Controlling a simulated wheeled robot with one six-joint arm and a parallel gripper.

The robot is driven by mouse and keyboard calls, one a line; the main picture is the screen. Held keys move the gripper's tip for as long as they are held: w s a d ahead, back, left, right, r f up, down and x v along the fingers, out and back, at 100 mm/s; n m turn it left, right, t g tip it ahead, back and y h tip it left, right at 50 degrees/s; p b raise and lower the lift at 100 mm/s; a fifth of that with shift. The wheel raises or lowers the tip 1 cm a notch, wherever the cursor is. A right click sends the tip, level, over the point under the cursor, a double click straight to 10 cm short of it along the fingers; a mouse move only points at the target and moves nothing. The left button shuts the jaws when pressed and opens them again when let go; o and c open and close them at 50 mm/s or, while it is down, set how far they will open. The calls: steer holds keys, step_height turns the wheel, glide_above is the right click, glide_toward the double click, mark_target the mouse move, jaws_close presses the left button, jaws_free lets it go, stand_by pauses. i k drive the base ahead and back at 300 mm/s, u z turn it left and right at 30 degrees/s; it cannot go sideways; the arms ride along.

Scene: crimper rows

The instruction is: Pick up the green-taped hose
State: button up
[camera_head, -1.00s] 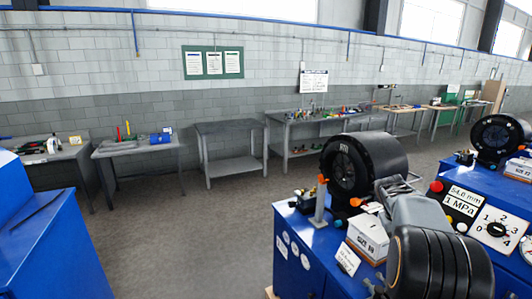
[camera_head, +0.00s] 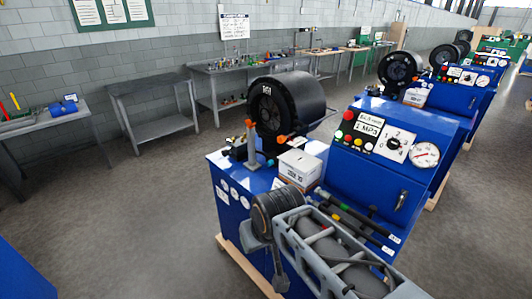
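My grey and black arm covers the lower middle of the view and hides part of the crimper top and perhaps part of the hoses. My gripper's fingertips do not show.
The crimper carries a black round head (camera_head: 288,105), a white box (camera_head: 299,165) and a control panel with a gauge (camera_head: 425,155). More blue crimpers stand in a row at right. Workbenches (camera_head: 150,105) line the wall. Grey floor (camera_head: 130,220) is open at left.

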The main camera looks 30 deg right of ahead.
mark_target(324, 195)
steer(key=k, duration=0.95)
steer(key=u, duration=0.95)
steer(key=i, duration=0.75)
steer(key=z, duration=2.5)
steer(key=i, duration=0.5)
